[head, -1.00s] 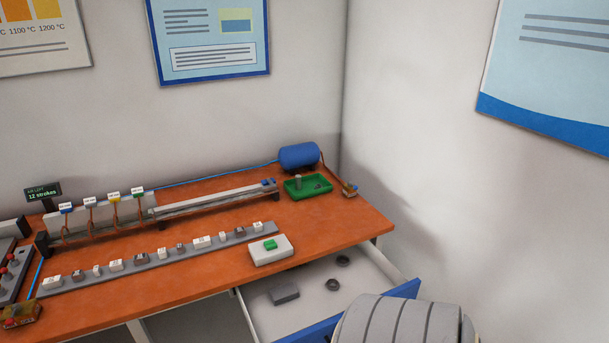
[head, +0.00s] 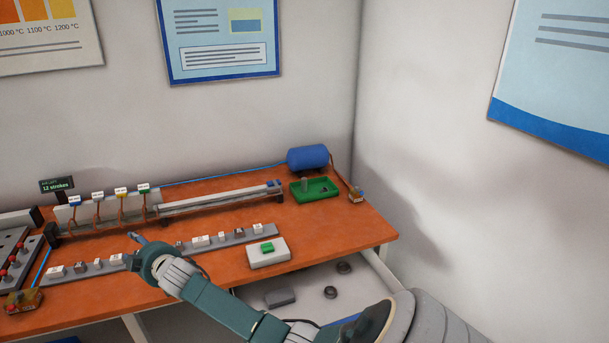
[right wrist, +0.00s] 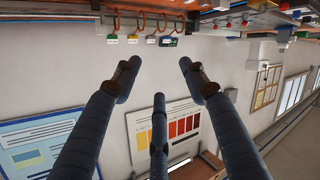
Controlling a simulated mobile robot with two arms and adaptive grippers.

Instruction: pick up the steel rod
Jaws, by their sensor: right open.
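A short grey cylinder (head: 304,184) stands upright in the green tray (head: 325,193) at the back right of the bench. It may be the steel rod, but it is too small to be sure. My right gripper (head: 138,242) is over the left part of the bench, far to the left of the tray. In the right wrist view my right gripper (right wrist: 158,78) has its fingers spread, with nothing between them. My left gripper is not in view.
A grey rail (head: 225,240) with several labelled blocks lies along the bench (head: 220,275). A white box with a green top (head: 268,252) stands near the front edge. The open drawer (head: 320,300) below is partly hidden by my arm. A blue tank (head: 307,157) stands behind the tray.

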